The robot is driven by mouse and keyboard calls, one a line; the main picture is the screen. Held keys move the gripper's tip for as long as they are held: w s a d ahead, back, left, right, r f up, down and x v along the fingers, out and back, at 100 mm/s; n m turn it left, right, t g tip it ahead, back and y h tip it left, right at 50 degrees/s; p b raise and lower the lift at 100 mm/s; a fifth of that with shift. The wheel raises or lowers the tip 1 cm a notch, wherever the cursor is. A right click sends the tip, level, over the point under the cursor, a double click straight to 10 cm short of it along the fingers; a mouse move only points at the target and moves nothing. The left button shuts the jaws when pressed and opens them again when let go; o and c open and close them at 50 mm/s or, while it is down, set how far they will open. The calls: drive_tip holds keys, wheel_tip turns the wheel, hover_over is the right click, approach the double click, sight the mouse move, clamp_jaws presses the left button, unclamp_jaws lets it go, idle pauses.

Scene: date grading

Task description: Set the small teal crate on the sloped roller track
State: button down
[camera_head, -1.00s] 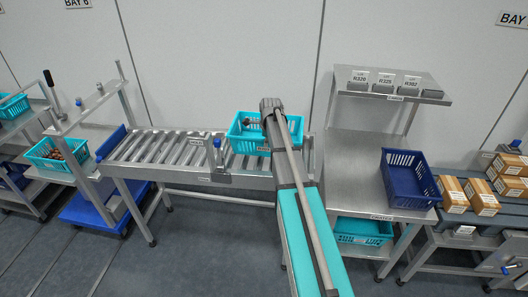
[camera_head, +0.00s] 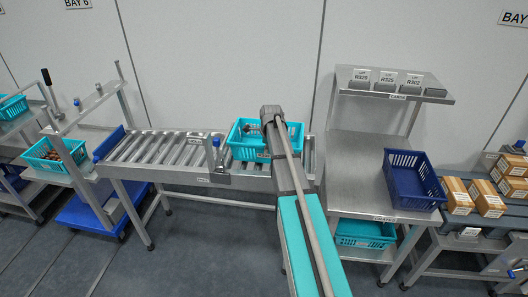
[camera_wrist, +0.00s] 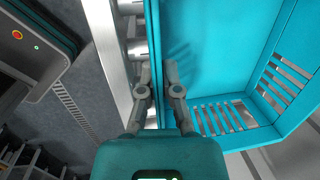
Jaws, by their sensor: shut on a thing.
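The small teal crate (camera_head: 240,149) is over the right part of the sloped roller track (camera_head: 150,147), right of a blue-handled stop. It looks level, and whether its base touches the rollers cannot be told. In the wrist view, my gripper (camera_wrist: 156,76) is shut on one side wall of the teal crate (camera_wrist: 215,45), with one finger inside and one outside. The crate floor seen there is bare. A small dark shape shows at the crate's far left in the head view. My arm hides part of the crate and the gripper fingertips.
The blue-handled stop (camera_head: 216,143) stands on the track's near rail. A steel bench (camera_head: 350,160) on the right holds a navy crate (camera_head: 413,190), with another teal crate (camera_head: 365,235) below. The track's left rollers are clear.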

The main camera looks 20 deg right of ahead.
drive_tip(key=shift+f+b, duration=0.3)
drive_tip(key=shift+b, duration=0.05)
drive_tip(key=shift+f+b, duration=0.3)
drive_tip(key=c, duration=0.8)
unclamp_jaws()
drive_tip(key=shift+r, duration=0.2)
drive_tip(key=shift+r+p, duration=0.65)
drive_tip(key=shift+p, duration=0.2)
wheel_tip(320, 180, up, 11)
drive_tip(key=s+p, duration=0.2)
drive_tip(key=p, duration=0.9)
drive_tip(key=shift+r, duration=0.2)
